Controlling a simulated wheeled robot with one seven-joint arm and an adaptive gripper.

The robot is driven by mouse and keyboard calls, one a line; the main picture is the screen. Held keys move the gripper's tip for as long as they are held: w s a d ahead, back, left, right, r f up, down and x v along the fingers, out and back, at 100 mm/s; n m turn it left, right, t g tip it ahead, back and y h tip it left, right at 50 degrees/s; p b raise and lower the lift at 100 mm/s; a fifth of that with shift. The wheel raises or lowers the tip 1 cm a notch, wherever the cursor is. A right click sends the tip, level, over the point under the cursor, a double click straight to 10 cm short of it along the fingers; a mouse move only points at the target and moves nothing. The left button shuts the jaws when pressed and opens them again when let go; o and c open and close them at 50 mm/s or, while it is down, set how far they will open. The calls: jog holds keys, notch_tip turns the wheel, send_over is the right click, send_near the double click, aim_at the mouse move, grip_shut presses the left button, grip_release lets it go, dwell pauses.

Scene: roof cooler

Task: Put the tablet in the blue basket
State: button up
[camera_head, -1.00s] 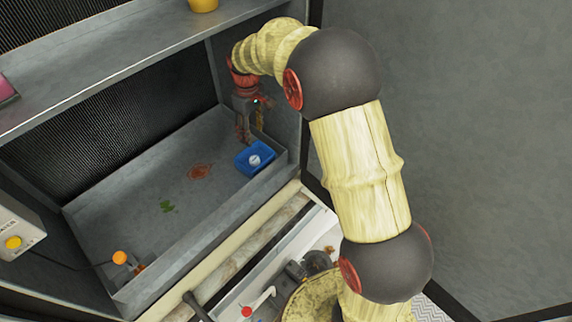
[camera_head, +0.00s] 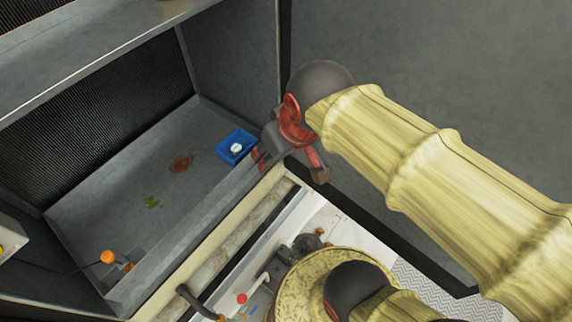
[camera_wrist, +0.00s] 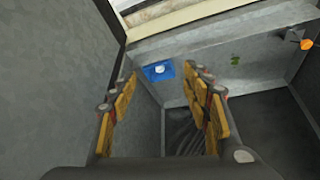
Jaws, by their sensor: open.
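The blue basket (camera_head: 224,153) sits on the grey floor of the cooler, near its right end. A small round white thing, which looks like the tablet (camera_head: 236,148), lies inside it. My gripper (camera_head: 291,165) is to the right of the basket, by the cooler's front right corner, with its fingers apart. In the wrist view, the basket (camera_wrist: 149,75) with the white tablet (camera_wrist: 160,69) shows beyond and between my open fingers (camera_wrist: 166,88). Nothing is held between them, and the basket stands apart from them.
An orange ball-topped piece (camera_head: 107,257) stands at the left of the cooler floor. Reddish (camera_head: 181,163) and green (camera_head: 152,201) patches lie on the floor. The cooler's front wall (camera_head: 190,240) and the shelf above (camera_head: 110,65) border the space. A grey wall is at right.

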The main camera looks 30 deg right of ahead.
jog(key=s, duration=0.1)
jog(key=s+f, duration=0.1)
jog(key=s, duration=0.1)
jog(key=shift+s+m, duration=0.25)
jog(key=shift+m, duration=0.05)
notch_tip(320, 180, down, 12)
jog(key=b, duration=1.2)
jog(key=shift+f, duration=0.15)
jog(key=shift+c, duration=0.8)
